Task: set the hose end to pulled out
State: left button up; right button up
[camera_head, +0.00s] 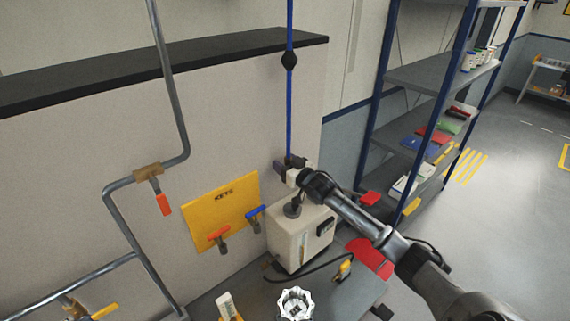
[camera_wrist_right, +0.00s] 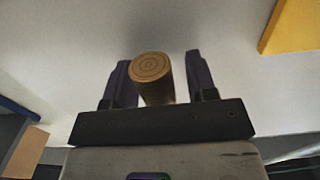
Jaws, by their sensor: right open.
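A blue hose (camera_head: 289,110) with a black ball (camera_head: 289,60) hangs straight down to my right gripper (camera_head: 288,168). The gripper is above the white box at the wall, and its body hides the hose's lower end in the head view. In the right wrist view my right gripper (camera_wrist_right: 158,62) is open, with two dark fingers. A round brass piece (camera_wrist_right: 152,77) with a ringed end face stands between them, with a visible gap to the right finger. I cannot tell whether it is the hose end. My left gripper is not in view.
The white box (camera_head: 290,242) stands below the right gripper. A yellow KEYS board (camera_head: 222,205), red and blue handles and grey pipes (camera_head: 172,90) are to the left. A black cable (camera_head: 310,273) crosses the bench. A shelf rack (camera_head: 425,72) stands at the right.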

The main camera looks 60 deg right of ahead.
jog(key=b+v, duration=0.2)
jog(key=v, duration=1.2)
jog(key=shift+d, duration=0.1)
jog(key=shift+w, duration=0.1)
dwell(0.4)
